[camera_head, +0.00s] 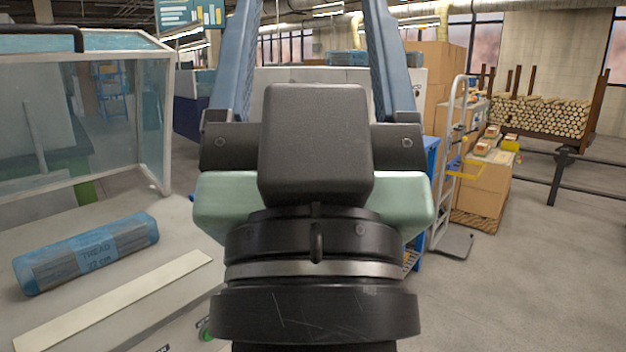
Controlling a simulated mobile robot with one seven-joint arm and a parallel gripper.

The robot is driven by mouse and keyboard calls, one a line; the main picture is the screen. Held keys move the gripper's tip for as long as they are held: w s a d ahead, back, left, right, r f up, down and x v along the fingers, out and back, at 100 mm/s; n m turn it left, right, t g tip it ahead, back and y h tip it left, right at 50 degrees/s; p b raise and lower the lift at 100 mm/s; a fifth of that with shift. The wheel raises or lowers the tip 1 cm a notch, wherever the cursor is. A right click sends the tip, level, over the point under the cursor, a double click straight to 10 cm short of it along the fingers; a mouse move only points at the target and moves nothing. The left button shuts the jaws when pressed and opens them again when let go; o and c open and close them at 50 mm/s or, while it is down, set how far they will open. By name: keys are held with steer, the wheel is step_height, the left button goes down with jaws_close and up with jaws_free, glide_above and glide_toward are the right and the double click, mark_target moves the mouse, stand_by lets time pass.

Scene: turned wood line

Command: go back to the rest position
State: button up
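My gripper (312,40) fills the middle of the head view, seen from behind. Its dark wrist and pale green body are at the bottom and centre. Its two blue fingers point up and stand wide apart, so it is open. I see nothing held between them, though their tips run out at the top edge. The wrist hides what lies directly behind it.
At left, a blue wrapped bundle (88,254) marked THREAD lies on a pale worktop beside a flat strip (115,300), below a clear-walled enclosure (80,130). At right stand a hand truck (452,160), cardboard boxes (480,190) and a log rack (540,118). Floor at lower right is clear.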

step_height(320, 180, up, 25)
steer(key=p, duration=2.4)
steer(key=shift+s+f, duration=0.15)
steer(key=shift+s, duration=0.2)
